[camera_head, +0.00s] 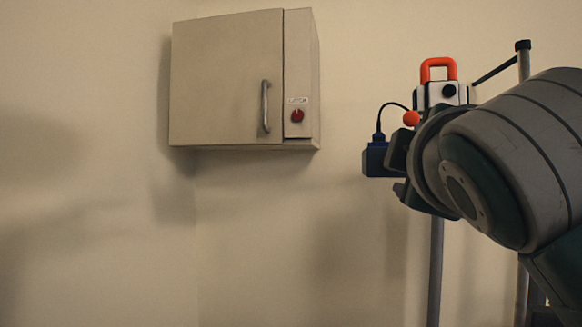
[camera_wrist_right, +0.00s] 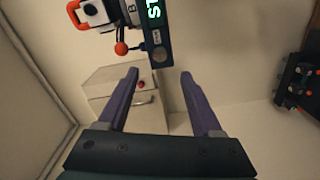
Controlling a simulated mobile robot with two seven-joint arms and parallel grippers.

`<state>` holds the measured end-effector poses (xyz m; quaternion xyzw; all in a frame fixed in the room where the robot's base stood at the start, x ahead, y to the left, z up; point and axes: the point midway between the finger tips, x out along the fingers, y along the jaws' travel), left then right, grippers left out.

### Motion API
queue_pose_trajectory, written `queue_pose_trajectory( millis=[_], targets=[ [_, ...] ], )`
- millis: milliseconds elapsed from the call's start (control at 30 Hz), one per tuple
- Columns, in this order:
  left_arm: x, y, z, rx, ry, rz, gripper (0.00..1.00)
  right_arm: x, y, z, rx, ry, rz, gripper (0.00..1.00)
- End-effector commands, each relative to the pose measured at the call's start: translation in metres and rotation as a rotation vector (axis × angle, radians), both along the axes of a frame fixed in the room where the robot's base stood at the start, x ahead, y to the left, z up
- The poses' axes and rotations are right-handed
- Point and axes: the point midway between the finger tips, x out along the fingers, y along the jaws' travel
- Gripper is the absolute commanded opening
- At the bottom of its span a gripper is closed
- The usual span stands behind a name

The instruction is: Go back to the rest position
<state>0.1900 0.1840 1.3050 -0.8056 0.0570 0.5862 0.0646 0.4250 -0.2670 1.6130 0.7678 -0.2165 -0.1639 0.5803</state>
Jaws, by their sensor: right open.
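My right gripper (camera_wrist_right: 159,76) shows in the right wrist view with its two purple fingers wide apart and nothing between them. A beige wall cabinet (camera_wrist_right: 110,82) lies beyond the fingers. In the head view my right arm fills the right side, with its large grey joint close to the camera. The fingers cannot be made out there. My left gripper is in neither view.
The wall cabinet (camera_head: 225,80), with a grey handle and a red knob, has its door shut. A device with an orange handle (camera_head: 438,68) stands partly behind my right arm on a pole (camera_head: 435,270). The left side shows bare wall.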

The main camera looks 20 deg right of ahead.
Motion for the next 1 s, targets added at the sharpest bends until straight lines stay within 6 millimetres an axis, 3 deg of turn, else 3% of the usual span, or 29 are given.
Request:
queue_pose_trajectory(
  millis=[333,467,567,700,800,900,1000],
  targets=[
    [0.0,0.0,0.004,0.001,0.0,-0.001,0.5,-0.001,0.0,-0.004,0.02,0.014,0.005,0.67],
    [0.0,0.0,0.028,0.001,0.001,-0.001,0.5,-0.012,0.006,-0.039,0.195,0.118,0.042,0.67],
    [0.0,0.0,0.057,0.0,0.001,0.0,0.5,-0.044,0.019,-0.09,0.453,0.273,0.053,0.67],
    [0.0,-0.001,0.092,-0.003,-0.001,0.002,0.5,-0.12,0.046,-0.151,0.831,0.516,-0.026,0.67],
    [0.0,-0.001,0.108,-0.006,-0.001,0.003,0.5,-0.174,0.064,-0.174,1.027,0.655,-0.115,0.67],
    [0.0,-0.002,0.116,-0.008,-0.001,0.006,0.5,-0.212,0.076,-0.184,1.148,0.747,-0.193,0.67],
    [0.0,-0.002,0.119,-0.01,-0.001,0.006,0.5,-0.232,0.083,-0.189,1.207,0.793,-0.237,0.67]
  ],
)
